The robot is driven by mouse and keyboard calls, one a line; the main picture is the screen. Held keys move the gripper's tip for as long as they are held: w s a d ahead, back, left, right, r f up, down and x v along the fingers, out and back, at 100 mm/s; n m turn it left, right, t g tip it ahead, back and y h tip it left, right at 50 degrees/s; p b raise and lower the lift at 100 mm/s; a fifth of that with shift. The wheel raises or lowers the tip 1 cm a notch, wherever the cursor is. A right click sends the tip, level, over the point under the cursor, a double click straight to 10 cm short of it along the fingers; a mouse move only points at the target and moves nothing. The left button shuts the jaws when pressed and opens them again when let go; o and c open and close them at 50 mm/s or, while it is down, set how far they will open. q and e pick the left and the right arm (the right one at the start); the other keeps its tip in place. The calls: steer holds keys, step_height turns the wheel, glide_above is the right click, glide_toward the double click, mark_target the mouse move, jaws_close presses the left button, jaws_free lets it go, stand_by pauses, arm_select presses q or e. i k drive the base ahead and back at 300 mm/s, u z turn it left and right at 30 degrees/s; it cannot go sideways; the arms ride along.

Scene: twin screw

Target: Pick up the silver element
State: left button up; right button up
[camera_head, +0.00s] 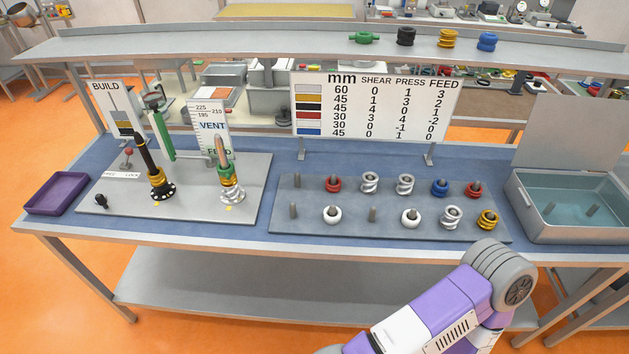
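Several silver spiral elements are in view. On the grey peg board (290,227), one silver element (370,183) and another silver element (405,184) sit side by side on back-row pegs. A third silver element (451,217) sits in the front row, between a white ring and a yellow element. Silver pieces (232,192) also sit low on the right shaft of the build station, under a green piece. Neither of my grippers is in view. Only a purple and white arm of mine shows at the bottom right, in front of the table.
The board also holds red (333,184), blue (439,187), white (331,215) and yellow (488,219) pieces, plus a few bare pegs. A purple tray (43,207) is at left, an open grey bin (575,230) at right. A sign (375,105) and raised shelf stand behind.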

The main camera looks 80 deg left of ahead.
mark_target(368, 187)
steer(key=u, duration=2.15)
